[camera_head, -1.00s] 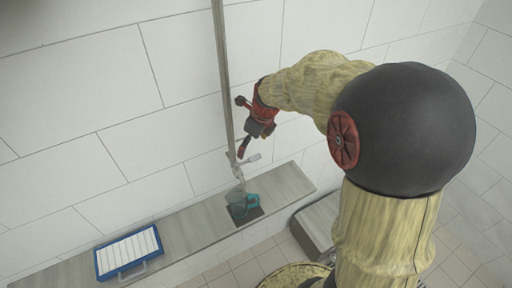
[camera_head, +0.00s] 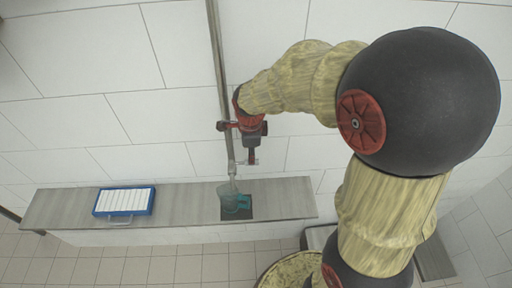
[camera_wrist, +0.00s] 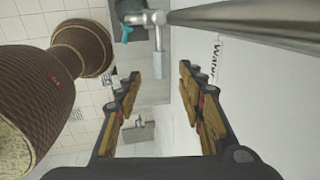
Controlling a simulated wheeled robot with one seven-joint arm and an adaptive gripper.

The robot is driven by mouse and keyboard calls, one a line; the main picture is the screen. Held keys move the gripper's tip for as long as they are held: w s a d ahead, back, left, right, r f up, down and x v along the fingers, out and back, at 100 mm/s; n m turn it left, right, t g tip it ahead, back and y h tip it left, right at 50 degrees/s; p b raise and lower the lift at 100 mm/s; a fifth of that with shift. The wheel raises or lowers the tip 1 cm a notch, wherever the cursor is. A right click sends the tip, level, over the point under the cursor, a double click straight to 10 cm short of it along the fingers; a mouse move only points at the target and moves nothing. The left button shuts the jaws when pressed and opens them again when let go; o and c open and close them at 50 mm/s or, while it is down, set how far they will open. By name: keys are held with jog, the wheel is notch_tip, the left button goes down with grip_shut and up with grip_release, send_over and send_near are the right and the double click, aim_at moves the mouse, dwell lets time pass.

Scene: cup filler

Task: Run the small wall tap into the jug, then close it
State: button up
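The small wall tap (camera_head: 233,168) sits on a vertical pipe, and it also shows at the top of the wrist view (camera_wrist: 148,18). Its pale lever (camera_wrist: 162,64) points toward my gripper (camera_wrist: 160,78). My gripper is open, with its fingers spread. The lever end lies near the gap between the fingertips; contact cannot be seen. In the head view my gripper (camera_head: 252,156) is beside the tap. The clear jug (camera_head: 229,196) with a teal handle stands under the spout. A pale strip hangs between spout and jug; I cannot tell if it is running water. The fill level is unclear.
The grey shelf (camera_head: 180,207) carries a blue-framed white tray (camera_head: 124,201) at left and a dark square (camera_head: 238,214) under the jug. The vertical pipe (camera_head: 219,80) runs close to my gripper. Shelf between tray and jug is clear.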

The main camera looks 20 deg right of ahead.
aim_at(244, 163)
jog(key=shift+w+d+f+p, duration=0.1)
jog(key=shift+w+f+p, duration=0.1)
jog(key=shift+f, duration=0.95)
jog(key=shift+w+f+p, duration=0.1)
jog(key=shift+w+f, duration=0.15)
jog(key=shift+f, duration=0.9)
jog(key=shift+w+d+f+p, duration=0.1)
jog(key=shift+w+f+p, duration=0.1)
jog(key=shift+f, duration=0.95)
jog(key=shift+a, duration=0.1)
jog(key=shift+c, duration=0.2)
grip_shut()
